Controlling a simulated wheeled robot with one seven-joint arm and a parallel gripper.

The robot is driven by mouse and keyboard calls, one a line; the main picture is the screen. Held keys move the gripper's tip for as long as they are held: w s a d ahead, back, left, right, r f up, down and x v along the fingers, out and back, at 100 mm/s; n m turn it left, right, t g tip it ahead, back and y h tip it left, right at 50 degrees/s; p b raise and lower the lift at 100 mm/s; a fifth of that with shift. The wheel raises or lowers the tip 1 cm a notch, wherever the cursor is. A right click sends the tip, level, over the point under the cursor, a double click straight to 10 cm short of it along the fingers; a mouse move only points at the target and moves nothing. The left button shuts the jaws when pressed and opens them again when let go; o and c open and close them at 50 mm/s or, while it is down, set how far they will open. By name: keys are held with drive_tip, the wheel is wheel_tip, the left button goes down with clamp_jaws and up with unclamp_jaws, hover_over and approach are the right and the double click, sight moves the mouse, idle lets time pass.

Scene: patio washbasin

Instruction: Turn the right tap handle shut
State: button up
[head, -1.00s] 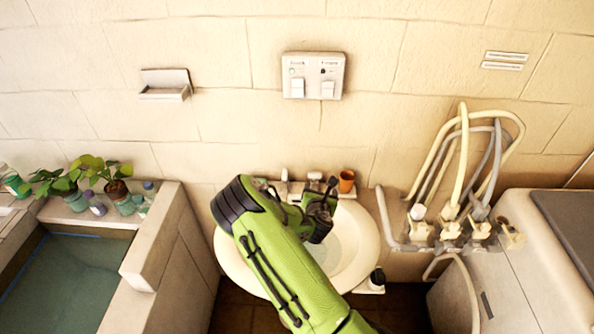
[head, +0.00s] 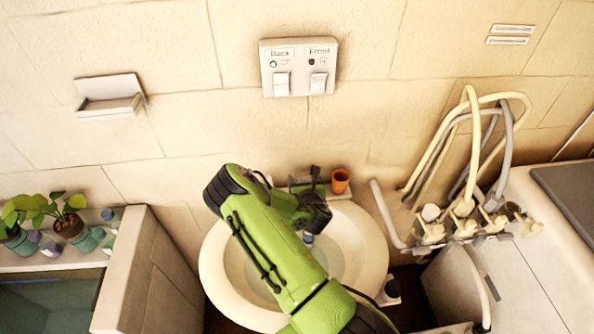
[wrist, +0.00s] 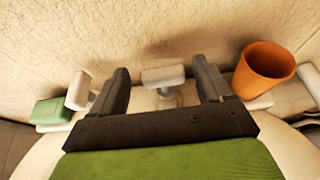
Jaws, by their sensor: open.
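In the wrist view the right tap handle (wrist: 163,76) is a white block on a short stem near the wall. My gripper (wrist: 160,82) is open, with one dark finger on each side of this handle. Gaps show between the handle and both fingers. The left tap handle (wrist: 78,90), also white, stands outside the left finger. In the head view my gripper (head: 305,180) is over the back rim of the white washbasin (head: 212,270). There my arm and gripper hide most of the taps. The spout cannot be made out.
An orange cup (wrist: 265,68) stands close to the right of the right finger. A green block (wrist: 50,112) lies at the far left. A switch panel (head: 299,67) is on the wall above. Pipes and hoses (head: 470,160) rise at the right.

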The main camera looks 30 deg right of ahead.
drive_tip(key=shift+w+d+f, duration=0.1)
drive_tip(key=shift+w+d, duration=0.1)
drive_tip(key=shift+w, duration=0.05)
drive_tip(key=shift+s+r, duration=0.2)
drive_tip(key=shift+s, duration=0.15)
drive_tip(key=shift+w+f, duration=0.1)
drive_tip(key=shift+w, duration=0.05)
drive_tip(key=c, duration=1)
drive_tip(key=shift+c, duration=0.2)
